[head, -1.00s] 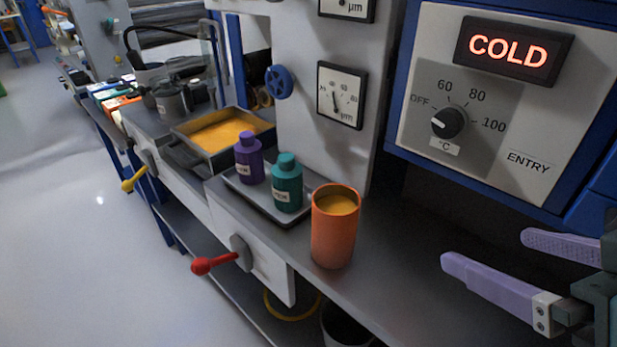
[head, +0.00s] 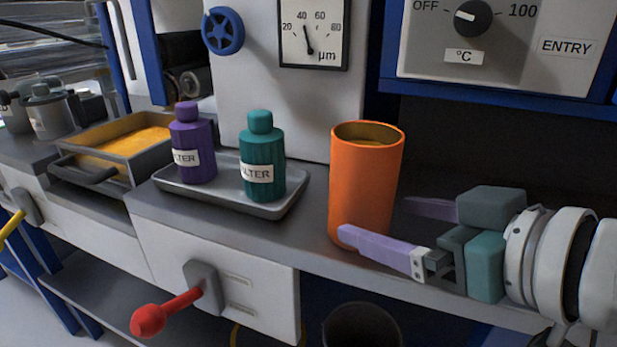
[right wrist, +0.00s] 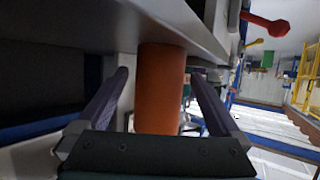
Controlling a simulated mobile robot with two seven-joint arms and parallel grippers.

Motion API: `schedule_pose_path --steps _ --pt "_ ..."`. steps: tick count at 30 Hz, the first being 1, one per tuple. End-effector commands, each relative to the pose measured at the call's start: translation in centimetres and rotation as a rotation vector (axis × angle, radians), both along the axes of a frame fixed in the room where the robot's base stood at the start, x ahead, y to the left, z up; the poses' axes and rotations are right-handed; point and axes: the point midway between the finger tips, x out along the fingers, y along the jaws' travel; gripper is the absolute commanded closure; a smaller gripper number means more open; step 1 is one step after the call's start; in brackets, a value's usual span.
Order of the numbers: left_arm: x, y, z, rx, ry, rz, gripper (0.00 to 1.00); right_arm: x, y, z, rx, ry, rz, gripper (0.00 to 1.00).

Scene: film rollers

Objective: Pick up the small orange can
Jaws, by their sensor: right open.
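The small orange can (head: 366,170) stands upright on the grey counter, open at the top with orange-brown contents inside. My right gripper (head: 374,220) reaches in from the right, low on the can. Its near purple finger passes in front of the can's lower part, and its far finger is partly hidden behind the can's right side. In the right wrist view the can (right wrist: 160,85) stands between the two fingers, with a visible gap on the left side. The jaws are open. My left gripper is not in view.
A grey tray (head: 225,201) left of the can holds a purple bottle (head: 193,140) and a teal bottle (head: 262,165). A red-handled lever (head: 170,311) sticks out below the counter. The dial panel (head: 500,45) overhangs at upper right.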

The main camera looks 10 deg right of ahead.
Motion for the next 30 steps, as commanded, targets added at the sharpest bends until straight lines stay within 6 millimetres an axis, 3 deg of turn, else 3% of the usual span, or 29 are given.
schedule_pose_path --steps 13,22,30 --pt "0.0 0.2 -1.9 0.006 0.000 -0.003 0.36 4.3 1.6 -2.2 0.000 0.001 0.000 0.00" --pt "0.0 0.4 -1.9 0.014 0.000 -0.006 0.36 4.7 1.8 -2.3 0.000 0.002 0.001 0.00" --pt "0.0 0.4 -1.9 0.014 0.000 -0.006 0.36 4.7 1.7 -2.3 -0.001 0.002 0.000 0.29"
